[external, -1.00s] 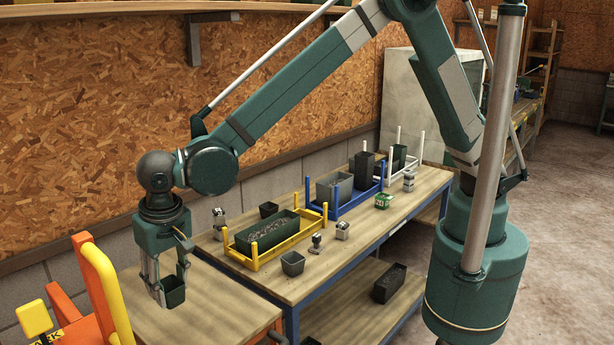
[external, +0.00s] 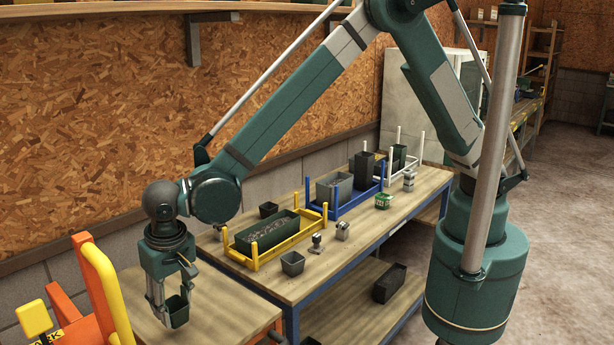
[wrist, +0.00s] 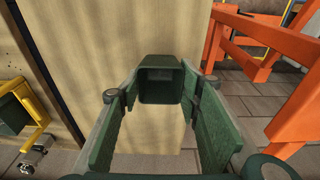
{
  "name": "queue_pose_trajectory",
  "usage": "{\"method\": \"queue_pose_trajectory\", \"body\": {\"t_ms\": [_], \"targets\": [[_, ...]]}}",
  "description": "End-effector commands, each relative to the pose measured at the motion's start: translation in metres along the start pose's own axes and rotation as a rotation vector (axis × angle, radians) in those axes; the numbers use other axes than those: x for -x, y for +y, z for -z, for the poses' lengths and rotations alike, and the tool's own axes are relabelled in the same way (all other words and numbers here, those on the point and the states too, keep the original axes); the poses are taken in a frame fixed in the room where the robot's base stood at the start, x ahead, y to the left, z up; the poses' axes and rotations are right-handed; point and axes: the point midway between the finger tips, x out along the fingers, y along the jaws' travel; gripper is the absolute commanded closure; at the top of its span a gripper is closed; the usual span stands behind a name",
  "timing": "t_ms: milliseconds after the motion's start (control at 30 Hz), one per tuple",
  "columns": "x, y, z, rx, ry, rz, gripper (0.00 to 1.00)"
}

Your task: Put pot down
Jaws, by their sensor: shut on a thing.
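My gripper (external: 167,302) hangs over the near-left wooden table (external: 222,317) and is shut on a small dark green pot (external: 177,311). The pot is upright, low over the table top or touching it; I cannot tell which. In the wrist view the pot (wrist: 160,80) shows its open top between the fingertips of my gripper (wrist: 159,95). It looks empty there, with pale wooden table surface (wrist: 155,135) around it.
An orange frame (wrist: 265,50) stands right beside the table. The long workbench (external: 320,270) holds a yellow rack (external: 262,252) with a soil-filled planter, a blue rack (external: 345,205) and several small pots. The wooden table around the held pot is mostly clear.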

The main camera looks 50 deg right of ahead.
Motion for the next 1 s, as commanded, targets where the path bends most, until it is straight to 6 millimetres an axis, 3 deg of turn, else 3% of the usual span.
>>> {"method": "queue_pose_trajectory", "body": {"t_ms": [400, 800, 1000], "targets": [[-0.004, 0.0, -0.001, 0.0, 0.0, 0.0, 0.7], [-0.038, 0.0, -0.005, 0.0, 0.0, 0.0, 0.7], [-0.039, 0.0, -0.006, 0.0, 0.0, 0.0, 0.7]]}}
